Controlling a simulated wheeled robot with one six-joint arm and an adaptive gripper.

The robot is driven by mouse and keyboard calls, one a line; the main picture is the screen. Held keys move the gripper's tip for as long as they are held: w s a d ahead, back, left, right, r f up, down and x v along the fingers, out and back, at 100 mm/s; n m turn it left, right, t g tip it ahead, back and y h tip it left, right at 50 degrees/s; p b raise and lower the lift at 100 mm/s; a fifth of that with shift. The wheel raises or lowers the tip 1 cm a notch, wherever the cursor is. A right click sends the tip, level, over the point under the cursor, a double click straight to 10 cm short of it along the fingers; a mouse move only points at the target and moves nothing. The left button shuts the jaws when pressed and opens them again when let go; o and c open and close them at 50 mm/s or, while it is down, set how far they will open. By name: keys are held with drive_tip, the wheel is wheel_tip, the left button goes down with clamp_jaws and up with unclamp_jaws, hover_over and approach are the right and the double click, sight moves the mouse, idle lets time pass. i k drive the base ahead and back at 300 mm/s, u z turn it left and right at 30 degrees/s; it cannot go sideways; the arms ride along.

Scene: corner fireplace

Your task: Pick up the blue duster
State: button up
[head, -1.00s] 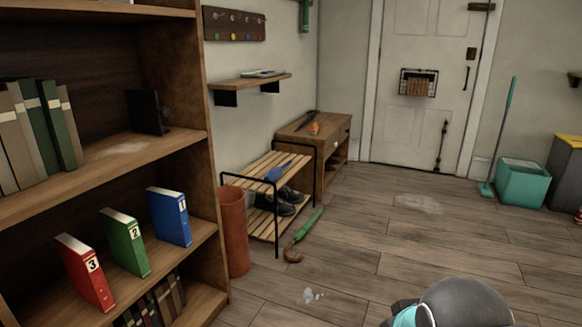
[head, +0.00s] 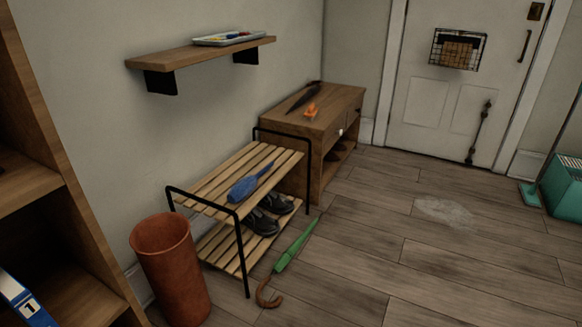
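The blue duster (head: 250,183) lies on the top shelf of a slatted wooden shoe rack (head: 205,190) with black metal ends. My gripper is not in view.
Dark shoes (head: 263,221) sit on the rack's lower shelf. A green umbrella (head: 296,246) lies on the floor beside the rack. A brown bin (head: 172,272) stands at its near end, a wooden cabinet (head: 338,98) at its far end. A wall shelf (head: 190,54) hangs above. Floor to the right is open.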

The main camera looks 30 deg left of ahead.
sight(242, 188)
drive_tip(key=u, duration=0.2)
drive_tip(key=i, duration=1.5)
drive_tip(key=u, duration=1.5)
drive_tip(key=i, duration=0.95)
drive_tip(key=u, duration=0.85)
